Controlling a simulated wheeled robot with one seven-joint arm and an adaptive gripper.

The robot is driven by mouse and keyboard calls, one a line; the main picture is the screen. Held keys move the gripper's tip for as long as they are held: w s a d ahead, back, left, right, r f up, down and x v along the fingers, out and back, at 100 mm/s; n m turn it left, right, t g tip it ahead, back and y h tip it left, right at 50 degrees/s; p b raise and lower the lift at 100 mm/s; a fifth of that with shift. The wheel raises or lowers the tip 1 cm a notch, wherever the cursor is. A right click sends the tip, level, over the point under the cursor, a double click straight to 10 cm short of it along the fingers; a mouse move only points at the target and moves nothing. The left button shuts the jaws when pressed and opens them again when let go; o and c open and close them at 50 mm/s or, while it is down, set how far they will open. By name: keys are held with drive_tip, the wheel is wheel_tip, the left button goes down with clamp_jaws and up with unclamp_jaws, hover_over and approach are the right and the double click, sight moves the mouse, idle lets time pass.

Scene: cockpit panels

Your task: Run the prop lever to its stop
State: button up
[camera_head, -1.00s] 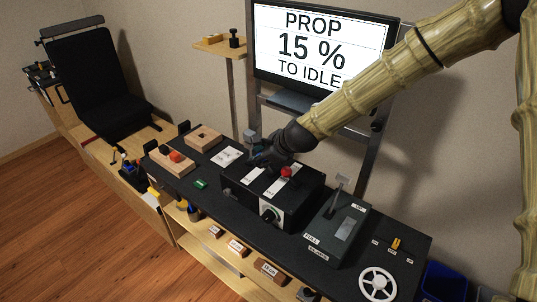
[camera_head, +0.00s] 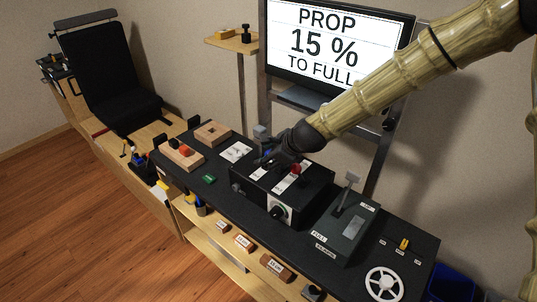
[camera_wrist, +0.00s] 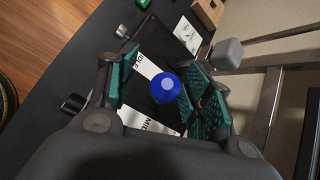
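The prop lever's blue knob (camera_wrist: 166,88) shows in the wrist view between my gripper's fingers (camera_wrist: 168,92). The green-padded fingers stand apart, one on each side of it. A gap shows on the left; the right pad is close to the knob, and I cannot tell whether it touches. White labels reading IDLE and MID lie by the lever. In the head view my gripper (camera_head: 275,153) is over the black lever box (camera_head: 257,189) and hides the blue knob. The monitor (camera_head: 326,44) reads PROP 15 % TO FULL.
A red knob (camera_head: 296,169) stands on the same box, just right of my gripper. A grey knob (camera_wrist: 226,53) is near the right finger. A grey lever unit (camera_head: 344,228) and a white handwheel (camera_head: 384,284) are farther right. A wooden block (camera_head: 181,155) lies left.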

drive_tip(key=shift+w+d+r, duration=0.1)
drive_tip(key=shift+d+r, duration=0.05)
drive_tip(key=shift+d+r, duration=0.1)
drive_tip(key=shift+r, duration=0.05)
drive_tip(key=v, duration=1.1)
drive_tip(key=shift+s, duration=0.4)
drive_tip(key=shift+d, duration=0.2)
